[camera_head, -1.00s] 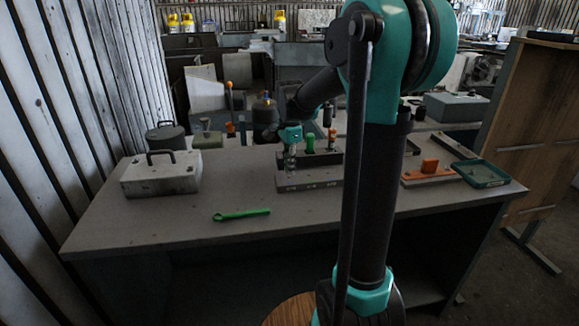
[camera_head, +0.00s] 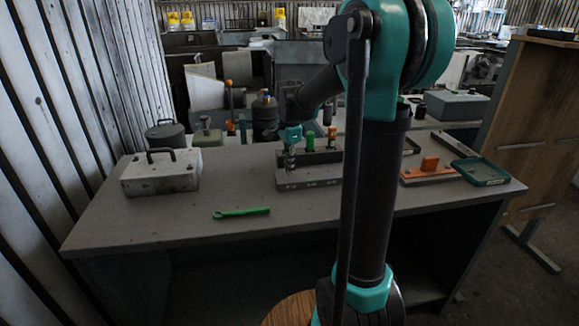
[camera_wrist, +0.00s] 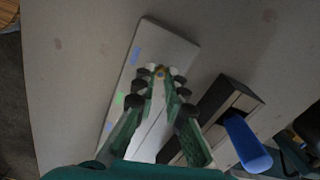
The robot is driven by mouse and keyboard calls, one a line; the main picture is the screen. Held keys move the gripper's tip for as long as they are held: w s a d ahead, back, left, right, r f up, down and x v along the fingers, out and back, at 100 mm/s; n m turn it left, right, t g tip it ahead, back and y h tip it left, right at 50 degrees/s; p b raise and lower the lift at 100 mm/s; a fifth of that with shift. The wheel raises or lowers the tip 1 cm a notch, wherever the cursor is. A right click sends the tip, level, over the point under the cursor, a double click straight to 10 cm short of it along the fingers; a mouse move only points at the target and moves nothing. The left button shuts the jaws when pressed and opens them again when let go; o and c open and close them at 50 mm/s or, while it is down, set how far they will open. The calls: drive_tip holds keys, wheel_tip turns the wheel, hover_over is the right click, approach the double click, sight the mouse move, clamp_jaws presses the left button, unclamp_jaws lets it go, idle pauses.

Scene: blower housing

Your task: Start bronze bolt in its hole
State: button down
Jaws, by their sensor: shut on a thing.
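My gripper (camera_head: 290,160) points down at the left part of a long grey block (camera_head: 318,179) on the workbench. In the wrist view, my gripper (camera_wrist: 161,76) is shut on the bronze bolt (camera_wrist: 160,71), of which only a small yellowish end shows between the fingertips. The grey block (camera_wrist: 165,45) lies under the fingers, with small blue and green marks along one edge. The hole and the lower part of the bolt are hidden, so I cannot tell whether the bolt is in a hole.
A dark rack (camera_head: 325,157) behind the block holds a green-topped piece (camera_head: 310,141) and an orange-topped one (camera_head: 332,132). A green wrench (camera_head: 241,213), grey case (camera_head: 161,172), orange piece (camera_head: 429,168) and green tray (camera_head: 480,172) lie around.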

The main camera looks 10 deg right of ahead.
drive_tip(key=shift+f, duration=0.25)
idle(0.3)
drive_tip(key=c, duration=1)
unclamp_jaws()
drive_tip(key=shift+r, duration=4.05)
